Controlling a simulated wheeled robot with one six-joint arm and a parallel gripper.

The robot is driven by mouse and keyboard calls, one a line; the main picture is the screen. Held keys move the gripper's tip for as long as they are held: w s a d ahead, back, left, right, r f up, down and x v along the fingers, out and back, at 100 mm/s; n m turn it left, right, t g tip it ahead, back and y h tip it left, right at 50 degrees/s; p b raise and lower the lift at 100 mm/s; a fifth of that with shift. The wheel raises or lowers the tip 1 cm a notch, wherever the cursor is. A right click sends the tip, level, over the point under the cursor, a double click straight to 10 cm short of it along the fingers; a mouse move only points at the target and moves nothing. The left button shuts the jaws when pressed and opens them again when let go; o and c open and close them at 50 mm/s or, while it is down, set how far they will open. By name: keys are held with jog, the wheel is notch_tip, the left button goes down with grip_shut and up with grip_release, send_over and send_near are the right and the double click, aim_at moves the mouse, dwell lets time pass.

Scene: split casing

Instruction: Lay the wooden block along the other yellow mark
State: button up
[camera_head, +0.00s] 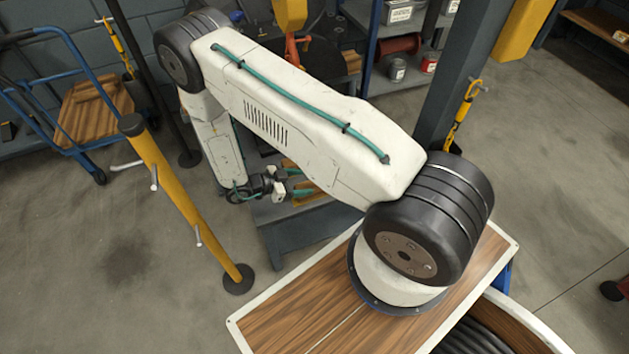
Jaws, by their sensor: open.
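My gripper (284,181) is small in the picture, left of centre, below my arm's forearm. It points right, with its pale fingers apart and nothing visible between them. Just right of the fingers, small wood-coloured and yellowish pieces (303,188) show on top of a blue-grey stand (300,236). I cannot tell which of them is the wooden block and which are yellow marks. My arm's large white link hides the right part of the stand top. Whether the fingers touch anything is too small to tell.
A yellow post (190,205) stands left of the stand. A blue trolley (95,115) with wooden boards is at the far left. Shelves with cans (397,68) stand behind. A dark grey column (455,75) rises right of my arm. Open concrete floor lies at left and right.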

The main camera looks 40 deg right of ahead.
jog(key=w+a+r+n+t+y, duration=0.2)
jog(key=w+a+r+t+y, duration=0.15)
jog(key=w+r, duration=0.5)
jog(key=w+a+r+n+t+y, duration=0.25)
jog(key=w+a+r+t, duration=0.25)
jog(key=w+r, duration=0.4)
jog(key=w+a+r+n+t+y, duration=0.1)
jog(key=a+r+n+t+y, duration=0.2)
jog(key=r, duration=0.6)
jog(key=w+a+r+n+y, duration=0.1)
jog(key=a+r+n+y, duration=0.2)
jog(key=r, duration=0.5)
jog(key=s+a+r+n+g+y, duration=0.2)
jog(key=s+r+n+y, duration=0.4)
jog(key=s+r, duration=1)
jog(key=s+d+n+g+h, duration=0.2)
jog(key=s+d, duration=0.2)
jog(key=s, duration=0.8)
jog(key=s+d+n+g+h, duration=0.2)
jog(key=s+d, duration=0.3)
jog(key=s, duration=0.8)
jog(key=shift+s+d+r+n+h, duration=0.15)
jog(key=shift+d+r+n+h, duration=0.15)
jog(key=shift+h, duration=0.2)
